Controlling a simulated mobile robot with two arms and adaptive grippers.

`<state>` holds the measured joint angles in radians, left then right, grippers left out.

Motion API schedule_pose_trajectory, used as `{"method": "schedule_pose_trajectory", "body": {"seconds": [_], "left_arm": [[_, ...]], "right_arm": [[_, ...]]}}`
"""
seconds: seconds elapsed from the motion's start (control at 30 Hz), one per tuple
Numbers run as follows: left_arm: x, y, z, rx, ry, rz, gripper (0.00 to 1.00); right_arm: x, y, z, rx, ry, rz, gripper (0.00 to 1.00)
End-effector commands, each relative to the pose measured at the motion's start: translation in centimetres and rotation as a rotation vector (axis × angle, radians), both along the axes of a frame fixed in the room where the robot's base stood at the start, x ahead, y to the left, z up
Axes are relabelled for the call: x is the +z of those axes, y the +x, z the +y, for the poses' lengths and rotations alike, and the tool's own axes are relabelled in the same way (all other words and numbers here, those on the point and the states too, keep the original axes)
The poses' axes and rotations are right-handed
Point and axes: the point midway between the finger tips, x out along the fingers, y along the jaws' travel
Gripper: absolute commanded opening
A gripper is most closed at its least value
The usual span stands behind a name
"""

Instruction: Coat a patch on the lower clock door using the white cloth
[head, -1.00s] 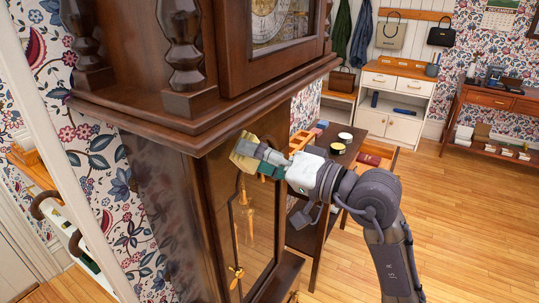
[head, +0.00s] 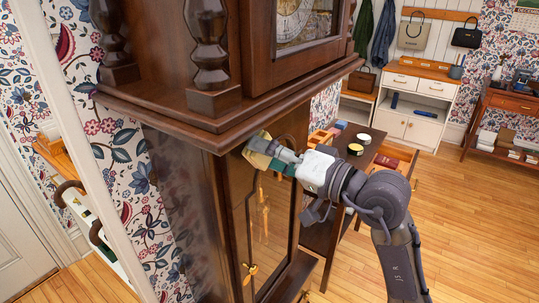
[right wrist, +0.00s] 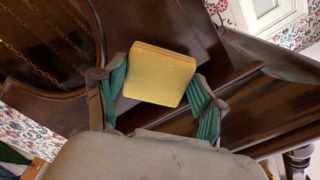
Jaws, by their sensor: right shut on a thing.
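The tall dark wood clock has its lower door (head: 272,215) below the moulding, with a glass pane and brass parts behind it. My right gripper (head: 272,152) is at the top of this door, just under the moulding. It is shut on a yellow pad (head: 259,143), which also shows between the green fingers in the right wrist view (right wrist: 160,74). The pad is close to the door's upper frame; I cannot tell whether it touches. No white cloth is clearly visible. My left gripper is not in view.
The clock's moulding (head: 215,132) juts out just above my right gripper. Behind my right arm a dark table (head: 345,172) holds tins and small items. A white cabinet (head: 413,110) and a side table (head: 500,105) stand farther back. Wooden floor at the right is clear.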

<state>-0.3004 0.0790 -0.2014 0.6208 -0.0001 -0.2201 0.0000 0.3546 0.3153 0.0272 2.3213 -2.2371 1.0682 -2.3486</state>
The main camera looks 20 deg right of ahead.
Motion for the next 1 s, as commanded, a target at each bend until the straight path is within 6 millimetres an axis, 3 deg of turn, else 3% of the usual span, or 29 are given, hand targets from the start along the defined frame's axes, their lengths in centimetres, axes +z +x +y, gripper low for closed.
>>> {"method": "schedule_pose_trajectory", "body": {"seconds": [0.77, 1.0], "left_arm": [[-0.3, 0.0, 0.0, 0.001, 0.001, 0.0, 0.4], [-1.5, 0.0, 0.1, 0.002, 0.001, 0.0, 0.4]], "right_arm": [[0.0, 1.2, 1.0, 0.001, 0.0, 0.0, 0.42], [-0.4, 1.9, 0.0, -0.002, -0.003, -0.001, 0.42]]}}
